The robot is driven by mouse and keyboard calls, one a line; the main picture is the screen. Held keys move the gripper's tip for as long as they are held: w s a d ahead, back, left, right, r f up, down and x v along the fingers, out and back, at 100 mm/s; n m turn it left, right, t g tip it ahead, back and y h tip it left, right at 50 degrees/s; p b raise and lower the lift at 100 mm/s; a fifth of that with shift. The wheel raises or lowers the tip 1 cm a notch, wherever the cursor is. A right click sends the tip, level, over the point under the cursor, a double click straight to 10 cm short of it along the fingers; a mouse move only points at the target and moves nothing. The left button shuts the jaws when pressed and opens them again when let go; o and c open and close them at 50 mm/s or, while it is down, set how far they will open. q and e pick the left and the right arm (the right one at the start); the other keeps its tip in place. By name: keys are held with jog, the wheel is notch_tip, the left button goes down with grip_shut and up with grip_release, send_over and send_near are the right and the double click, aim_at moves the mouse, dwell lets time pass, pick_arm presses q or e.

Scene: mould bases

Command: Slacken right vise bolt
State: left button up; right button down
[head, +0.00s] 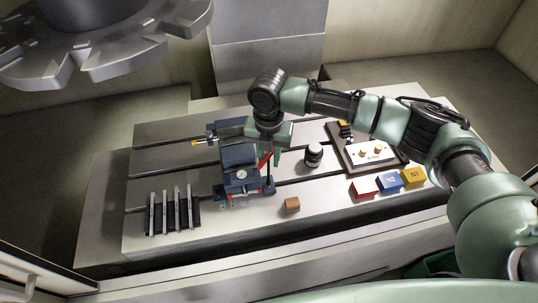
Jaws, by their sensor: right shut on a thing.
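A dark blue vise (240,178) stands on the slotted metal table (225,225). My right gripper (271,158) is at the right side of this vise, pointing down. It is shut on a red-handled tool (264,160), which shows as a slanted red piece between the gripper and the vise. A thin dark upright part with red at its foot stands right beside the vise. The bolt itself is hidden or too small to make out, so I cannot tell whether the tool touches it. My left gripper is out of view.
Behind is another blue fixture (231,128). A black-and-white bottle (313,154) and a brown block (292,205) are close on the right. Farther right are a tray with a white plate (369,152) and red, blue and yellow blocks (388,181). A slotted rack (173,212) stands front left.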

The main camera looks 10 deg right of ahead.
jog(key=shift+n+p, duration=0.3)
jog(key=shift+n, duration=1.5)
jog(key=n, duration=0.3)
jog(key=shift+n, duration=0.3)
jog(key=shift+n, duration=0.4)
jog(key=shift+r, duration=2)
